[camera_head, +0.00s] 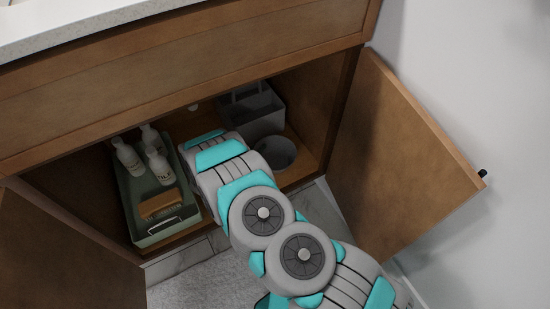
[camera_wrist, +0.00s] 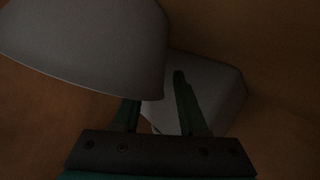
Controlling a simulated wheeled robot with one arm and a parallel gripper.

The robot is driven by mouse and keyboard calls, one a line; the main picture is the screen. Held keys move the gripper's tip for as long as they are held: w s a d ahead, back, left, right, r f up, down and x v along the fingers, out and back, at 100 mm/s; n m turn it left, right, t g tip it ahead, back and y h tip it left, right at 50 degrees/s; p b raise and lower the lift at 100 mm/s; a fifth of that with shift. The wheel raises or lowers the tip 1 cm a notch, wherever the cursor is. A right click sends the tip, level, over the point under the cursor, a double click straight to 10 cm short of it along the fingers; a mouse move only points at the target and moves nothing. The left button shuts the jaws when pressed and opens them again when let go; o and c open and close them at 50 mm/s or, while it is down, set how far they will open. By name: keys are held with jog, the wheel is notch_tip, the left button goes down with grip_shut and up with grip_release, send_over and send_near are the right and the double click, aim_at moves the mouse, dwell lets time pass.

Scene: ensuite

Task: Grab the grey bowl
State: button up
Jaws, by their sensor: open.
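The grey bowl (camera_head: 278,150) stands on the cabinet floor at the right, in front of the grey caddy, partly covered by my arm in the head view. In the wrist view the bowl (camera_wrist: 90,45) is large at the upper left, its rim edge running down to the middle. My gripper (camera_wrist: 157,86) is open. Its left finger's tip is hidden behind the bowl, and its right finger stands clear just right of the bowl's edge, in front of the caddy. Whether either finger touches the bowl I cannot tell. The head view hides the fingers.
The grey caddy (camera_head: 252,112) stands behind the bowl and shows in the wrist view (camera_wrist: 222,92). A green tray (camera_head: 130,200) with white bottles (camera_head: 160,168) and a brush (camera_head: 160,203) is at left. The open right door (camera_head: 395,150) and the counter (camera_head: 70,25) frame the opening.

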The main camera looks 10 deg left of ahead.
grip_shut()
dwell(0.3)
dwell(1.1)
